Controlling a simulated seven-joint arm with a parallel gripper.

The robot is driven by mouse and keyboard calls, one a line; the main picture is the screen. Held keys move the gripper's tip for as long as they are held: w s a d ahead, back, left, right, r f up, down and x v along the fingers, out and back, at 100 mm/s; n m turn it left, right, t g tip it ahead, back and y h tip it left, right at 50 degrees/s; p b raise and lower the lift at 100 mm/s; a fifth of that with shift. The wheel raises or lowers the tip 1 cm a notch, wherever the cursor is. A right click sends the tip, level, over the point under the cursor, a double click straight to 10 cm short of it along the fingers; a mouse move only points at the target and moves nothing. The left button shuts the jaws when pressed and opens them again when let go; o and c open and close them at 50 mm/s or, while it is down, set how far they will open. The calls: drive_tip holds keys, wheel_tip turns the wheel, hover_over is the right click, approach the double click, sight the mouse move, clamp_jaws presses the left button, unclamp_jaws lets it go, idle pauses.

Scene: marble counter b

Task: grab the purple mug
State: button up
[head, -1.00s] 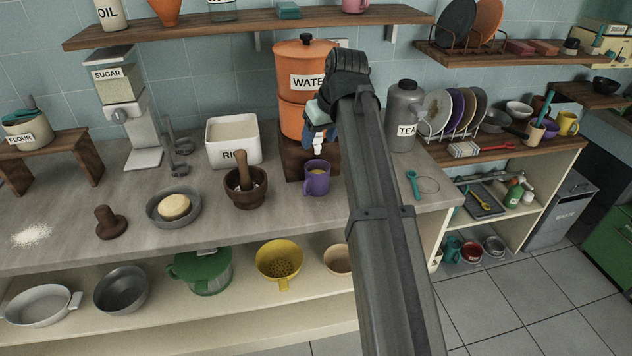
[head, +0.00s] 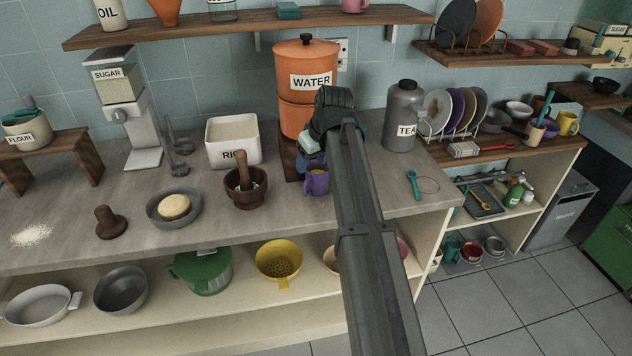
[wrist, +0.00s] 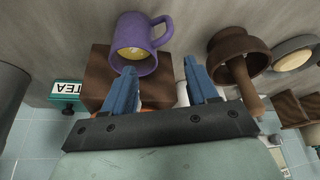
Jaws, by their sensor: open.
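The purple mug (head: 316,184) stands upright on the counter, in front of the wooden stand under the orange water dispenser (head: 305,69). In the wrist view the purple mug (wrist: 124,38) is in the upper left, with its handle to the right and something yellow inside. My gripper (head: 306,164) is just above and beside the mug in the head view and hides part of its top. In the wrist view my gripper (wrist: 160,66) is open with nothing between its blue fingers. The left fingertip overlaps the mug's rim there; I cannot tell whether they touch.
A brown mortar with pestle (head: 244,187) stands left of the mug, and a white rice container (head: 233,142) behind it. A grey tea canister (head: 401,116) stands to the right. A grey bowl with a yellowish round thing (head: 160,220) is further left.

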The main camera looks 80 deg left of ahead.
sight(309, 177)
drive_tip(key=shift+x, duration=2.55)
drive_tip(key=shift+w+a, duration=0.15)
drive_tip(key=shift+w, duration=0.05)
drive_tip(key=shift+c, duration=0.3)
clamp_jaws()
